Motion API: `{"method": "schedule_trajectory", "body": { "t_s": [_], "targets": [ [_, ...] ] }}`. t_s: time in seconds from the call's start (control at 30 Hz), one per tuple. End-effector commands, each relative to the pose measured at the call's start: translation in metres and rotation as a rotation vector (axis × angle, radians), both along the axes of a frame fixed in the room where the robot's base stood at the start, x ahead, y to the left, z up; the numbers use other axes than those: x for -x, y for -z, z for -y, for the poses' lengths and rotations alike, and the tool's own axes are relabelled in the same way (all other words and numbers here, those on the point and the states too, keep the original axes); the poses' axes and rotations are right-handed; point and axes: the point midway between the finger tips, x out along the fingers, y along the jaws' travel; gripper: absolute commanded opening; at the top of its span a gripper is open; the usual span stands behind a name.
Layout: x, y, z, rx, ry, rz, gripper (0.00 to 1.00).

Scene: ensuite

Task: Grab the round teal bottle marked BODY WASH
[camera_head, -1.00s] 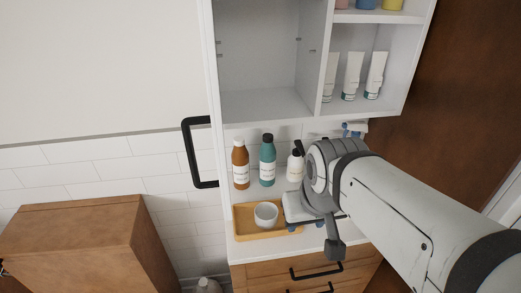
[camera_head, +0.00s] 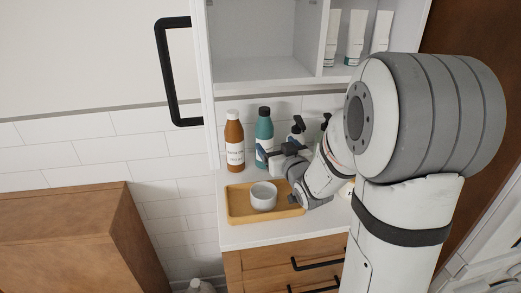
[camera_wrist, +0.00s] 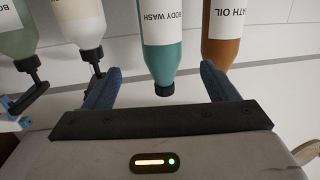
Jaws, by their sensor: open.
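The teal round bottle with a black cap (camera_head: 264,128) stands upright on the white counter, between the amber bottle and a white pump bottle. In the wrist view its label reads BODY WASH and the teal bottle (camera_wrist: 168,62) appears upside down, between my two blue fingers. My gripper (camera_head: 273,153) is open in front of the bottle, partly covering its lower part in the head view. In the wrist view my gripper (camera_wrist: 160,72) holds nothing. I cannot tell how deep the bottle is between the fingertips.
The amber BATH OIL bottle (camera_head: 235,142) stands close on the left; in the wrist view it is right beside a finger. A white pump bottle (camera_head: 298,132) stands on the other side. A wooden tray (camera_head: 237,208) with a white cup (camera_head: 263,196) lies in front. A cabinet (camera_head: 262,72) hangs above.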

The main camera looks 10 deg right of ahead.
Motion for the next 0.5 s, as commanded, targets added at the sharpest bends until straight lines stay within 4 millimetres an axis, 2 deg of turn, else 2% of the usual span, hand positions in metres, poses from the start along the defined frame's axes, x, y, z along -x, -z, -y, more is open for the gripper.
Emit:
{"method": "schedule_trajectory", "body": {
  "t_s": [0.03,0.23,0.5],
  "targets": [
    [-0.002,0.008,-0.001,-0.011,-0.012,0.024,0.8],
    [-0.01,0.008,-0.004,-0.032,-0.037,0.077,0.8],
    [-0.039,0.007,-0.009,-0.032,-0.037,0.079,0.8]
  ]
}}
